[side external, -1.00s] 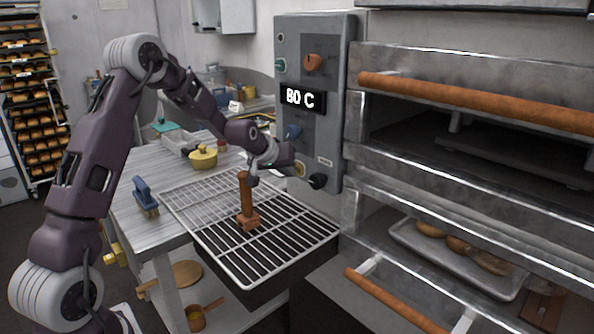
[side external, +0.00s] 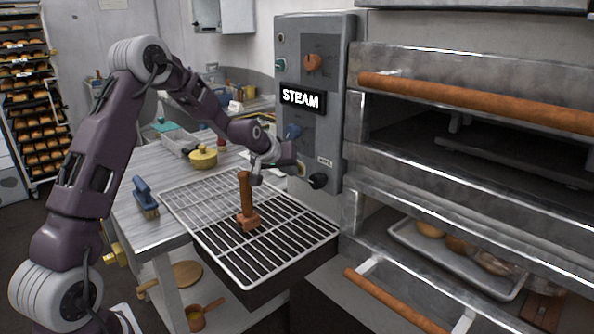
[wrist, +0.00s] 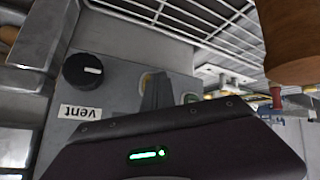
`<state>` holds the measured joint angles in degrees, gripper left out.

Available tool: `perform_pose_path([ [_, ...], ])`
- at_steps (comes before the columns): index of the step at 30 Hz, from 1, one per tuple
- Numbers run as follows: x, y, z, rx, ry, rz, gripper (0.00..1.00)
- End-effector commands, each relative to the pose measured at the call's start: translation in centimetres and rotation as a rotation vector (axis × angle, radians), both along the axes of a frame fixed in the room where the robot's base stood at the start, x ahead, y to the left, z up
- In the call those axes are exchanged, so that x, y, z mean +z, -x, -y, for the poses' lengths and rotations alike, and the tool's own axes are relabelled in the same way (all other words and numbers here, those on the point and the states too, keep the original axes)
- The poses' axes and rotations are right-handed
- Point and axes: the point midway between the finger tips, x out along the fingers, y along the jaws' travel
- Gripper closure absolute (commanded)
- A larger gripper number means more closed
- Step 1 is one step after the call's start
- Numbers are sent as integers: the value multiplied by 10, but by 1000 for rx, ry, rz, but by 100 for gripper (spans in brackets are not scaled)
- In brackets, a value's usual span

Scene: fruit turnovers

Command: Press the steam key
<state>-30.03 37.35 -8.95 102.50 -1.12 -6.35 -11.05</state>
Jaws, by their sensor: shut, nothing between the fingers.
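The grey control panel (side external: 338,100) stands at the oven's left side, and its display (side external: 303,98) reads STEAM. My gripper (side external: 299,168) is shut and empty, with its tip at the lower left of the panel. In the wrist view, the dark closed fingers (wrist: 157,90) reach the panel over a round key with a pale yellow rim (wrist: 146,79). The fingers hide most of this key, and its label is not visible. I cannot tell how far the key is pushed in.
A black knob (side external: 318,181) sits right of my gripper; the wrist view shows it beside an upside-down "vent" label (wrist: 80,112). A wooden-handled tool (side external: 246,200) stands on the wire rack (side external: 285,235) below my arm.

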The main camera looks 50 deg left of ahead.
Motion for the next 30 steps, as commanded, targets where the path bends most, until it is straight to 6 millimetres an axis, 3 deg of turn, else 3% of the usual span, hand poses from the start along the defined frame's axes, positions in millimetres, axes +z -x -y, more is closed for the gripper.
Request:
perform_pose_path([
  [26, 1, 17, 0, 0, -1, 1, 100],
  [30, 0, 29, -1, 2, 0, -1, 100],
])
